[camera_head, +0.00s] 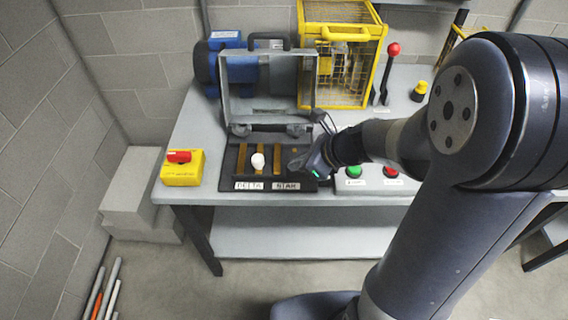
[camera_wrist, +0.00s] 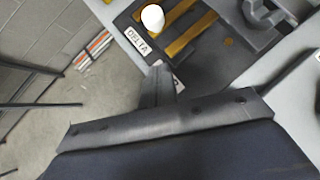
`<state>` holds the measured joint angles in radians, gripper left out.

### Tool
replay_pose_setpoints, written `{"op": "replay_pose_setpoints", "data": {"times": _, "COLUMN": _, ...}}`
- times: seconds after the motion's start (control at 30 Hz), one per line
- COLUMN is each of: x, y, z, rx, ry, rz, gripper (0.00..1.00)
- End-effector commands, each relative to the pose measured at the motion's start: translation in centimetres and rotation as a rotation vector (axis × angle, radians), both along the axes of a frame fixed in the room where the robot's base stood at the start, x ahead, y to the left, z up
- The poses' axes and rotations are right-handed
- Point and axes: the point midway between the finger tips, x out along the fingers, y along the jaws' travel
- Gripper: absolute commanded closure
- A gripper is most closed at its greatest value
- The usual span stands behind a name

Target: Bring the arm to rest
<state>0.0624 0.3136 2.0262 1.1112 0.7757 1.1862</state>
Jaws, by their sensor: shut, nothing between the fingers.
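My arm reaches in from the right in the head view. My gripper (camera_head: 308,164) is over the right part of the dark terminal panel (camera_head: 228,178), close to its front edge by the STAR label. It is shut with nothing in it. In the wrist view my gripper (camera_wrist: 162,82) points at the panel's front edge and hides part of a label. A white knob (camera_head: 258,161) stands on the panel among brass bars, above the DELTA label; it also shows in the wrist view (camera_wrist: 152,18). I cannot tell whether my gripper touches the panel.
A transparent cover (camera_head: 268,92) stands raised behind the panel. A yellow box with a red switch (camera_head: 182,168) sits left. Green and red buttons (camera_head: 372,178) are right. Behind stand a blue motor (camera_head: 206,68), a yellow cage (camera_head: 340,60) and a red-knobbed lever (camera_head: 391,72).

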Motion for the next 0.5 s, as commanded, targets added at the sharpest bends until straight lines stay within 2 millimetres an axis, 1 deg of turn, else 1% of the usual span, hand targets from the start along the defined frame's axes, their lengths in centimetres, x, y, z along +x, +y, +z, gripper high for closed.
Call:
{"op": "replay_pose_setpoints", "data": {"times": 0.03, "x": -0.3, "y": -0.8, "z": 1.0, "rx": -0.001, "ry": -0.004, "rz": -0.006, "gripper": 1.00}}
{"op": "replay_pose_setpoints", "data": {"times": 0.2, "x": -1.1, "y": -2.3, "z": 2.7, "rx": -0.001, "ry": -0.003, "rz": -0.004, "gripper": 1.00}}
{"op": "replay_pose_setpoints", "data": {"times": 0.3, "x": -1.4, "y": -2.7, "z": 3.2, "rx": -0.001, "ry": -0.001, "rz": -0.004, "gripper": 1.00}}
{"op": "replay_pose_setpoints", "data": {"times": 0.5, "x": -1.6, "y": -2.9, "z": 3.3, "rx": -0.002, "ry": 0.001, "rz": -0.001, "gripper": 1.00}}
